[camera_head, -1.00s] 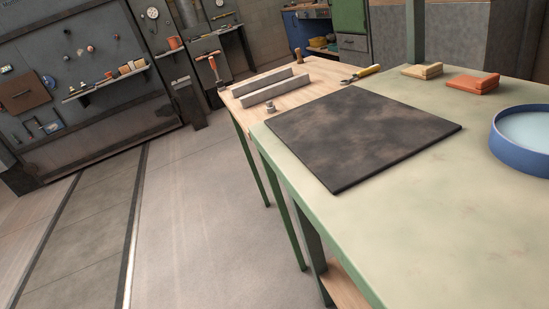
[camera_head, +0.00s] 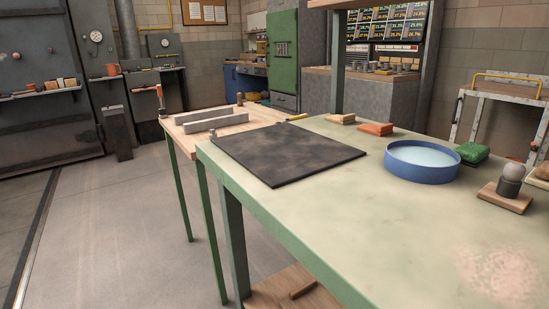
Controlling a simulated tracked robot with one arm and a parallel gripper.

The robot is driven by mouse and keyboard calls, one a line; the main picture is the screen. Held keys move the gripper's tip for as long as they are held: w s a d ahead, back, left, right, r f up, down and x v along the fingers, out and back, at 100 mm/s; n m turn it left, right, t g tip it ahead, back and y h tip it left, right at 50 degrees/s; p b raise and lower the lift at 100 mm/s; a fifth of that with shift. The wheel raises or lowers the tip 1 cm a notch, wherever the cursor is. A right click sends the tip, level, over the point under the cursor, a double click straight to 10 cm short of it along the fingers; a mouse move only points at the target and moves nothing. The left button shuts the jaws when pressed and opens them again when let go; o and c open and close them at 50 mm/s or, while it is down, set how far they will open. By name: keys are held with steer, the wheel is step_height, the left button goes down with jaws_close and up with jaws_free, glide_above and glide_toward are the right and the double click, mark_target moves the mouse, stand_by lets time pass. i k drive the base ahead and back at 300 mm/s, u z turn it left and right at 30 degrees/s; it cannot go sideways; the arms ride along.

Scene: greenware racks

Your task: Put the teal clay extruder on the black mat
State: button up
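The black mat (camera_head: 286,154) lies flat on the pale green table top, towards its far left corner, and nothing rests on it. I see no teal clay extruder in this view. My gripper is not in view.
A blue basin of water (camera_head: 407,171) stands right of the mat. Beyond are an orange block (camera_head: 376,129), a beige block (camera_head: 341,118) and a green block (camera_head: 473,152). A grey-topped tool on a wooden board (camera_head: 505,197) stands far right. The table's front middle is clear.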

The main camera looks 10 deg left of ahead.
mark_target(269, 138)
steer(key=k, duration=0.95)
steer(key=u, duration=0.15)
steer(key=i, duration=0.5)
steer(key=u, duration=0.85)
steer(key=i, duration=1.85)
steer(key=z, duration=0.6)
steer(key=i, duration=0.55)
steer(key=z, duration=0.4)
